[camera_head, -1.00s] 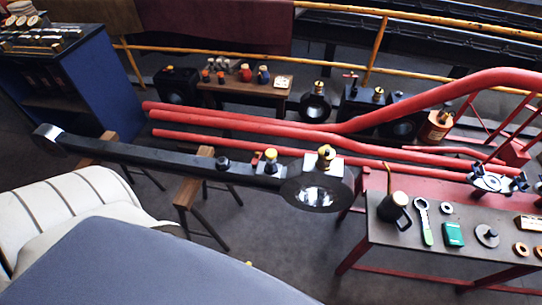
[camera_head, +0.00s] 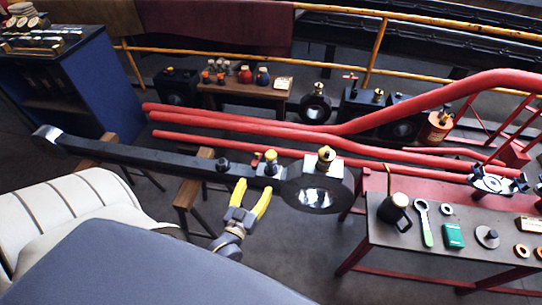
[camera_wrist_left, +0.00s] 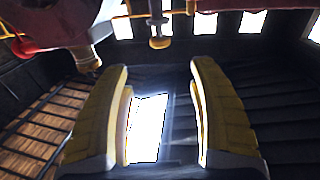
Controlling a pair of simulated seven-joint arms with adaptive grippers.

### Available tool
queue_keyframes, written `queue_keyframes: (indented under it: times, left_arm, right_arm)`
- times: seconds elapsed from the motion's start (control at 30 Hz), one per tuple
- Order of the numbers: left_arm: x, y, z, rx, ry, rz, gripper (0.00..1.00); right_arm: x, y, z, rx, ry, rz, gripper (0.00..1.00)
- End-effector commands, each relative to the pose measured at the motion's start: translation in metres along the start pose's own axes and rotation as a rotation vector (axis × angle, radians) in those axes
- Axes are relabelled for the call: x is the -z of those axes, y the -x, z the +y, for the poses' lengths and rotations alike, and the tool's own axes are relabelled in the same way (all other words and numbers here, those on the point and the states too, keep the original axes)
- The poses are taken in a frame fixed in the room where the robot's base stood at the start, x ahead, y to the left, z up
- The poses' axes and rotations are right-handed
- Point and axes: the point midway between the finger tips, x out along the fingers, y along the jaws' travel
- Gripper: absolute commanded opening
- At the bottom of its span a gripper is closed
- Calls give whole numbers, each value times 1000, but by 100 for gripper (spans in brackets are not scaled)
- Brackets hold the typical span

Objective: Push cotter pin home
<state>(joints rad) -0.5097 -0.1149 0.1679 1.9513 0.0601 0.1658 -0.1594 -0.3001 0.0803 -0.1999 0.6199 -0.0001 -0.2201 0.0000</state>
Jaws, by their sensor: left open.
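A long dark connecting rod (camera_head: 150,156) lies across the trestles, with a round big end (camera_head: 332,198) at its right. A small block with a yellow top (camera_head: 270,155) and a red piece beside it stand on the rod near that end. I cannot tell the cotter pin apart among these small parts. My left gripper (camera_head: 255,188) is open and empty, its yellow fingers just in front of the rod, below the yellow-topped block. In the left wrist view both fingers (camera_wrist_left: 160,105) are apart, with nothing held. My right gripper is not in view.
A brass-topped cup (camera_head: 325,155) stands on the big end. A dark knob (camera_head: 222,164) sits further left on the rod. Red pipes (camera_head: 300,128) run behind. A bench (camera_head: 415,237) with tools stands at the right. The floor in front of the big end is clear.

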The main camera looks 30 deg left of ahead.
Motion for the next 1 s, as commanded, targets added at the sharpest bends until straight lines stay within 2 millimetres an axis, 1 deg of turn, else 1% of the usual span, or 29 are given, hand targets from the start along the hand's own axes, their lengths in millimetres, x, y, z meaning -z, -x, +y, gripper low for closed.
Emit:
queue_keyframes:
  times: [0.03, 0.2, 0.6, 0.8, 1.0]
  left_arm:
    - [1, -10, 0, 0, 0, 3, 61]
    - [1, -41, 0, 0, 1, 3, 61]
    - [0, -111, 0, 0, 1, 1, 61]
    - [-1, -135, 0, -1, 0, -1, 61]
    - [-1, -148, 0, 0, 0, -2, 61]
  right_arm:
    - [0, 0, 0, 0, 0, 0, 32]
    - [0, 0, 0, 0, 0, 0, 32]
    - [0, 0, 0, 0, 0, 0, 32]
    - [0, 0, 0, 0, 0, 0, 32]
    - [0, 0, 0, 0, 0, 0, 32]
